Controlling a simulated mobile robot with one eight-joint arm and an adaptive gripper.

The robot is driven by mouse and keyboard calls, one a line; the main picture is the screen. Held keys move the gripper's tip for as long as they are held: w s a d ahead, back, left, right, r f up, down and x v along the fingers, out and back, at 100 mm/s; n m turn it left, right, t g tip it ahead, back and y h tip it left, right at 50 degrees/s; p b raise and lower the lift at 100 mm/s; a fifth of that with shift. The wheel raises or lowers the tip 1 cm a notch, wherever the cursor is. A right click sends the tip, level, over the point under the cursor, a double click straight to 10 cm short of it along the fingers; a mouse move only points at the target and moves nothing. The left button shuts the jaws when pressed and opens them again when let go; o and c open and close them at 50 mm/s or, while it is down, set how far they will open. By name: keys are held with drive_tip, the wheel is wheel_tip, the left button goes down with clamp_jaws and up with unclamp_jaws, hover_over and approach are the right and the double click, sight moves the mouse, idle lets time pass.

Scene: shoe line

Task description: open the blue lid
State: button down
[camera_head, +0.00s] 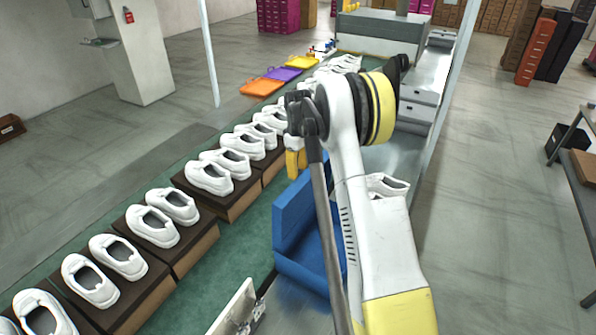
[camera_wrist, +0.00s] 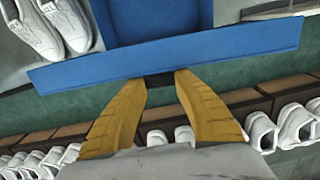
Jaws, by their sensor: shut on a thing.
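The blue lid (camera_head: 294,218) stands raised at a steep angle from a blue box (camera_head: 300,272) in the head view, partly hidden behind my arm. In the wrist view the blue lid (camera_wrist: 220,50) shows as a wide band across the frame. My gripper (camera_head: 295,163) is at the lid's upper edge, its yellow fingers pointing down. In the wrist view my gripper (camera_wrist: 164,77) has both fingertips at the lid's edge, on either side of a small dark part there. It is shut on the lid; the exact contact is partly hidden.
White shoes (camera_head: 212,176) stand on brown boxes along the green belt (camera_head: 218,262), left of the blue box. A white shoe (camera_head: 386,184) lies right of my arm. Orange, purple and yellow flat items (camera_head: 262,87) lie farther up. A pale panel (camera_head: 237,308) stands at the front.

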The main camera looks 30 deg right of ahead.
drive_tip(key=w, duration=0.1)
drive_tip(key=w+a+b, duration=0.1)
drive_tip(key=w, duration=0.1)
drive_tip(key=w+a+f, duration=0.1)
drive_tip(key=w, duration=0.1)
drive_tip(key=shift+a+b, duration=0.2)
drive_tip(key=shift+b, duration=0.15)
drive_tip(key=c, duration=1)
unclamp_jaws()
drive_tip(key=shift+w, duration=0.1)
drive_tip(key=shift+o, duration=0.7)
drive_tip(key=shift+w, duration=0.1)
drive_tip(key=shift+r, duration=0.1)
wheel_tip(320, 180, up, 12)
